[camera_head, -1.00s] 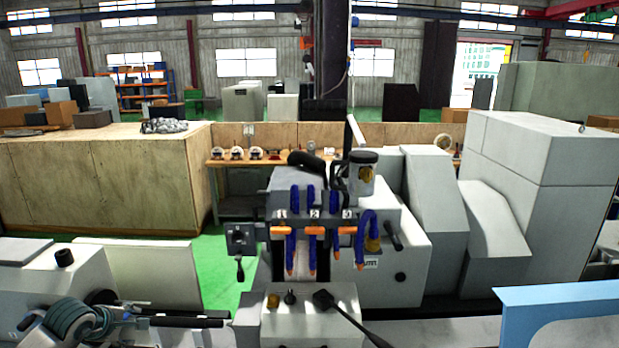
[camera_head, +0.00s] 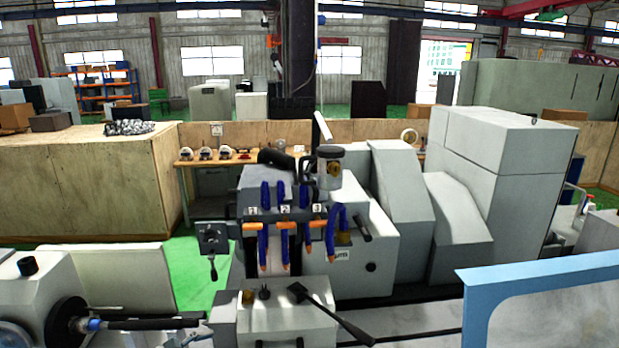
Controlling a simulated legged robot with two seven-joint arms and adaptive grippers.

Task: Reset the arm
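Neither of my grippers can be made out in the head view now. The cylindrical grinder (camera_head: 385,255) stands in front of me, white and grey. Blue coolant hoses with orange fittings (camera_head: 284,226) hang at its middle, over plates marked 1, 2 and 3. A black lever (camera_head: 330,313) slants across the grey block (camera_head: 280,325) at its front. At the lower left, a black wheel (camera_head: 68,322) with a dark horizontal bar (camera_head: 155,324) sits on a white housing (camera_head: 30,295). A rounded grey-blue part is cut off at the bottom left corner; I cannot tell what it is.
A blue-framed panel (camera_head: 540,275) stands at the lower right. A wooden partition (camera_head: 85,185) closes off the left. A bench with small parts (camera_head: 215,158) stands behind the grinder. Green floor (camera_head: 200,280) shows between the left housing and the grinder.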

